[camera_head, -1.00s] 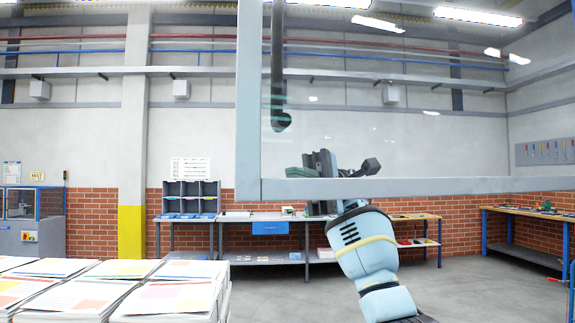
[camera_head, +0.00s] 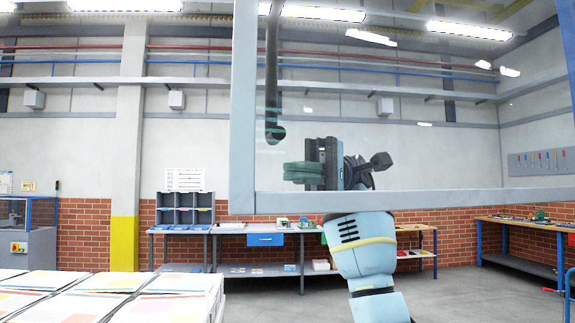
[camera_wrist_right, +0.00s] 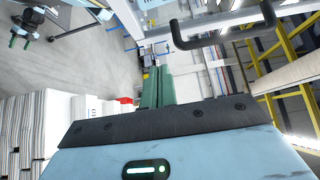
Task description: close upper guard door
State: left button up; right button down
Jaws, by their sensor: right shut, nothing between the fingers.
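The upper guard door, a clear pane in a pale blue-grey frame (camera_head: 400,201), fills the upper right of the head view. Its dark bar handle (camera_head: 271,90) runs down near the left edge of the pane; a black handle (camera_wrist_right: 222,28) shows at the top of the right wrist view. My right gripper (camera_head: 286,172) is seen through the pane, below the handle and apart from it. Its green fingers (camera_wrist_right: 157,86) are shut and empty. A dark gripper with green tips, apparently my left one (camera_wrist_right: 21,42), is small at the wrist view's upper left.
Stacks of newspapers (camera_head: 110,295) stand at the front left. A workbench (camera_head: 225,229) with a pigeonhole rack (camera_head: 186,212) lines the brick wall behind. Another bench (camera_head: 525,228) is at the right. The floor between is clear.

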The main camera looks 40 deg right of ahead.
aim_at(264, 166)
pick_arm(q)
jog(key=shift+w+r+p, duration=0.3)
jog(key=shift+r+p, duration=0.05)
jog(key=shift+r, duration=0.15)
jog(key=shift+w+r+p, duration=0.25)
jog(key=shift+r+p, duration=0.05)
jog(key=shift+r, duration=0.15)
pick_arm(e)
jog(key=shift+s+a, duration=1.35)
jog(key=shift+a, duration=0.25)
jog(key=shift+s+a, duration=1.3)
jog(key=shift+a, duration=0.25)
pick_arm(q)
jog(key=shift+a, duration=0.1)
pick_arm(e)
jog(key=shift+s, duration=0.1)
